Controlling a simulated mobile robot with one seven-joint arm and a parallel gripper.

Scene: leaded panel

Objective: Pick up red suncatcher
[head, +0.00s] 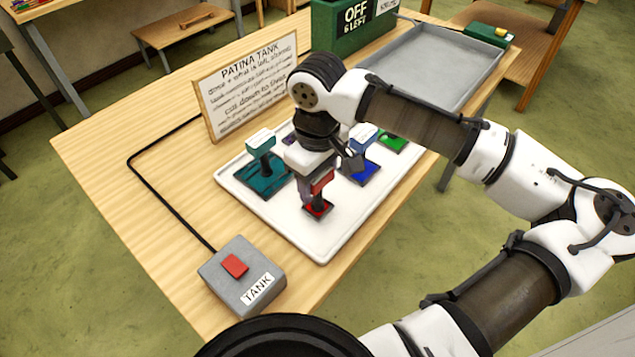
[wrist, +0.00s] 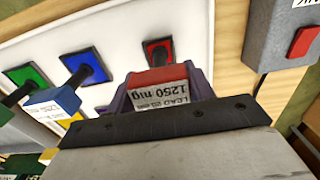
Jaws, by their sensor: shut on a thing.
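The red suncatcher (head: 318,207) stands at the front of the white tray (head: 318,244) in the head view, with a dark stem and a red block on top. In the wrist view its red square base (wrist: 158,52) rests at the tray, and its block (wrist: 160,84) carries a label reading "LEAD 1250 mg". My gripper (head: 318,184) is above the tray. Its purple-grey fingers (wrist: 160,90) are on both sides of the red block, shut on it. I cannot tell whether the base is clear of the tray.
Teal (head: 264,172), blue (head: 362,165) and green (head: 394,143) suncatchers stand close by on the tray. A "PATINA TANK" sign (head: 248,85) stands behind. A grey box with a red switch (head: 240,275) is at front left. A grey basin (head: 440,58) lies at the back right.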

